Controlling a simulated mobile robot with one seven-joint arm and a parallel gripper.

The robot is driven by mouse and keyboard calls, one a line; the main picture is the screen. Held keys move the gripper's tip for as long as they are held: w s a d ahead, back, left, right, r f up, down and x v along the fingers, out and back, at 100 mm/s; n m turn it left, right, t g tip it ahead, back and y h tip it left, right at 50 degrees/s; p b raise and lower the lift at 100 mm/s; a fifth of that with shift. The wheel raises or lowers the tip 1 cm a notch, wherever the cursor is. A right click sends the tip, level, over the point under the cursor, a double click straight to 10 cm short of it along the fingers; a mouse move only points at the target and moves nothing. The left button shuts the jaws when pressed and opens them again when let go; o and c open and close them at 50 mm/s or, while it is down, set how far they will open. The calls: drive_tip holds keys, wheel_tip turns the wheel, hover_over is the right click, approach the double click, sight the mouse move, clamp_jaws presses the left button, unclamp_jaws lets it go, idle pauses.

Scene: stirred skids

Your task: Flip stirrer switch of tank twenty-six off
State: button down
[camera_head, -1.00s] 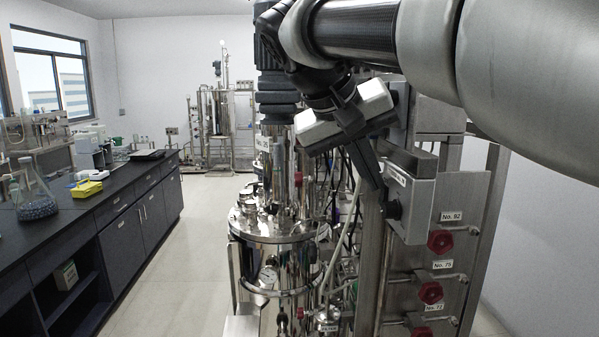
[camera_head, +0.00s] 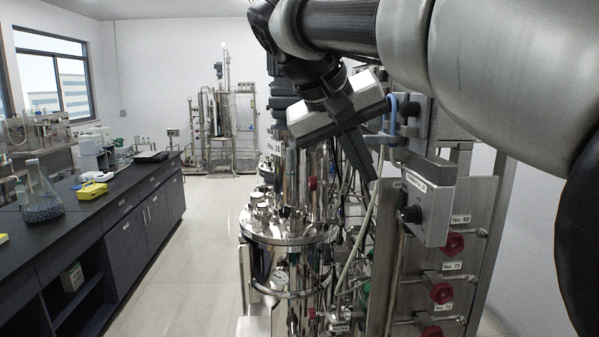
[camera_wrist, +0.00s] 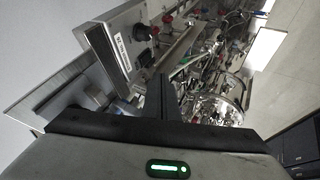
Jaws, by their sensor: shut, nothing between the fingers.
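The grey stirrer switch box (camera_head: 433,208) is mounted on the steel skid frame. Its black knob switch (camera_head: 411,214) faces left, and a printed label lies along its top. In the wrist view, the gripper (camera_wrist: 167,80) shows below and right of the box (camera_wrist: 115,28), whose label faces the camera. The knob (camera_wrist: 154,31) is on the box's right side there.
Red valve handles (camera_head: 441,292) with number plates sit below the box. Hoses and cables run between tank and frame. A blue hose loop (camera_head: 394,112) hangs behind the gripper. The dark lab bench (camera_head: 120,215) is at left, with clear floor (camera_head: 190,240) between.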

drive_tip(key=s+a+r, duration=0.1)
drive_tip(key=s+r, duration=0.2)
drive_tip(key=r, duration=0.4)
drive_tip(key=shift+a, duration=0.25)
drive_tip(key=s+f+y, duration=0.2)
drive_tip(key=s+f, duration=0.3)
drive_tip(key=f, duration=0.5)
drive_tip(key=s+d+f+n+y, duration=0.1)
drive_tip(key=s+f+y, duration=0.1)
drive_tip(key=s+f, duration=0.3)
drive_tip(key=s+d+f+y, duration=0.1)
drive_tip(key=s+f, duration=0.4)
drive_tip(key=f, duration=0.9)
drive_tip(key=shift+f+t+y, duration=0.3)
drive_tip(key=shift+y, duration=0.2)
